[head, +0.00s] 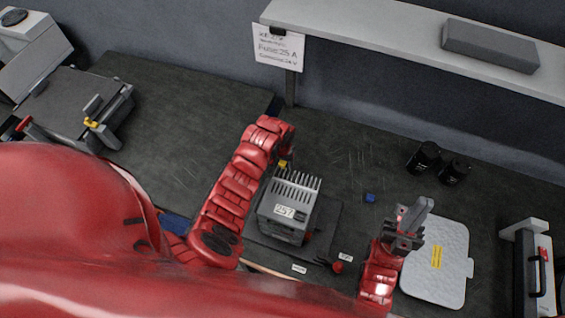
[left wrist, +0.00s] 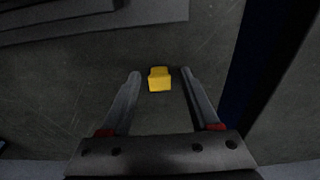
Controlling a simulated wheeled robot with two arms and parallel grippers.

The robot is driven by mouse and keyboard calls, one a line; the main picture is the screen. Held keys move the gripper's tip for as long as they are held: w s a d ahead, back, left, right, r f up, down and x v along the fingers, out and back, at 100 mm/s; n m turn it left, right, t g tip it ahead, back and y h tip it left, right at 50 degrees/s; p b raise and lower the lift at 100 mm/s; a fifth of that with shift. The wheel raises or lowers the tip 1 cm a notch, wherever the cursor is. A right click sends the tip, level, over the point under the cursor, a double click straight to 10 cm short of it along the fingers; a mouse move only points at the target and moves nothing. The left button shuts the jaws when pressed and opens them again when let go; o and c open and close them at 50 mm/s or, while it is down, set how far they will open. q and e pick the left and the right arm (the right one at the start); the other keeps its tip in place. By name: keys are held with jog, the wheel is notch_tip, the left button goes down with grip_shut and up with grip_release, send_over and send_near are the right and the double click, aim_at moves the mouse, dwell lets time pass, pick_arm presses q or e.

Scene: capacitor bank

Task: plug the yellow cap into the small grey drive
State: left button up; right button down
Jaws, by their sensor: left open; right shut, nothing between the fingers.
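The yellow cap (left wrist: 159,80) shows in the left wrist view on a dark surface. It lies between and slightly beyond the fingertips of my left gripper (left wrist: 160,76), which is open and not touching it. In the head view a small yellow patch (head: 283,164), likely the cap, shows beside my left arm, which hides most of that gripper. The small grey drive (head: 283,229), with fins on top and a "257" label, stands just below that patch on a dark mat. My right gripper (head: 408,222) is shut and empty, right of the drive.
A white tray (head: 455,283) lies beside my right gripper. Two black cylinders (head: 424,157) and a small blue block (head: 370,198) stand behind. A red-and-black tool (head: 336,266) lies in front of the drive. A grey machine (head: 75,108) is far left. A shelf runs along the back.

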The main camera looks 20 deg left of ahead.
aim_at(282, 162)
pick_arm(q)
grip_shut()
dwell(0.4)
jog(key=shift+r, duration=0.1)
jog(key=shift+w+r+b, duration=0.1)
jog(key=shift+r+b, duration=0.25)
jog(key=shift+r, duration=0.25)
notch_tip(282, 162, up, 6)
jog(key=shift+r+b, duration=0.1)
jog(key=shift+b, duration=0.9)
jog(key=shift+r+p, duration=0.55)
jog(key=shift+r, duration=0.7)
